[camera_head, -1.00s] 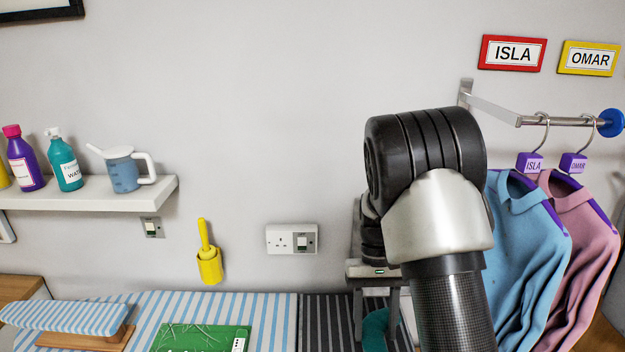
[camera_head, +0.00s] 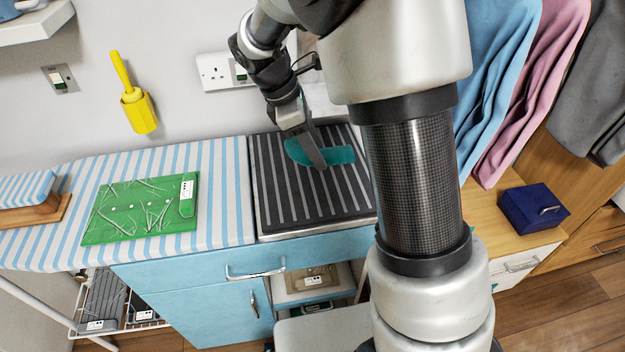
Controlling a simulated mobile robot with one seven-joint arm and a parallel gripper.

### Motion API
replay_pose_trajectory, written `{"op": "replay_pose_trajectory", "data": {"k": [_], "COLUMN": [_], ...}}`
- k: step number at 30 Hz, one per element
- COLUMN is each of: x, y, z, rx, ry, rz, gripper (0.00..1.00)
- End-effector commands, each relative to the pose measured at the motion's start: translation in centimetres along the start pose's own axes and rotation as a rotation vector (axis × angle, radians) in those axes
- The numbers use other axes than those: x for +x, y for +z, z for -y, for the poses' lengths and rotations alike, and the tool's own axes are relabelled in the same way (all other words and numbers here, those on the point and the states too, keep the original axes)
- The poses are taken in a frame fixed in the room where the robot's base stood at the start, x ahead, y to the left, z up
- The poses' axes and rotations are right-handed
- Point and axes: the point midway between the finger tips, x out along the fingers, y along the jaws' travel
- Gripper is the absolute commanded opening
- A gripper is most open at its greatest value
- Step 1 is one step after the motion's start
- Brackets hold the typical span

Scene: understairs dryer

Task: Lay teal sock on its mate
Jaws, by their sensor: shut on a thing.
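A teal sock (camera_head: 341,155) shows at my gripper (camera_head: 316,162), over the black-and-grey striped mat (camera_head: 290,205). My gripper points down and is shut on the sock, with teal cloth on both sides of the fingers. The cloth is low over the mat or touching it; I cannot tell which. A second teal sock cannot be told apart from this one in this view. My arm hides the right part of the mat.
A green board (camera_head: 140,208) with pale strings lies on the blue-striped ironing surface (camera_head: 220,190) to the left. A yellow brush holder (camera_head: 139,112) and a socket (camera_head: 215,72) are on the wall. A dark blue box (camera_head: 533,208) stands on the wooden top at right.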

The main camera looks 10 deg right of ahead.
Motion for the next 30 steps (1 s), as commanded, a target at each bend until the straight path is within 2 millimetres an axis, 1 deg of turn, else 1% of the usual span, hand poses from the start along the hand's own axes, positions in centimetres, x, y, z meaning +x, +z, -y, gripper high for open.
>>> {"op": "replay_pose_trajectory", "data": {"k": [3,7,9,14,21,30], "x": [1.9,4.1,5.0,6.0,8.9,9.1], "y": [-0.9,-1.8,-2.2,-2.6,-3.8,-3.9], "z": [0.0,0.0,0.0,0.0,0.0,0.0], "rx": [-0.031,-0.030,-0.029,-0.026,-0.026,-0.024], "ry": [0.007,0.006,0.007,0.007,0.005,0.007], "rz": [0.002,0.002,0.001,0.001,0.001,0.000], "gripper": [0.23,0.23,0.23,0.23,0.23,0.23]}}
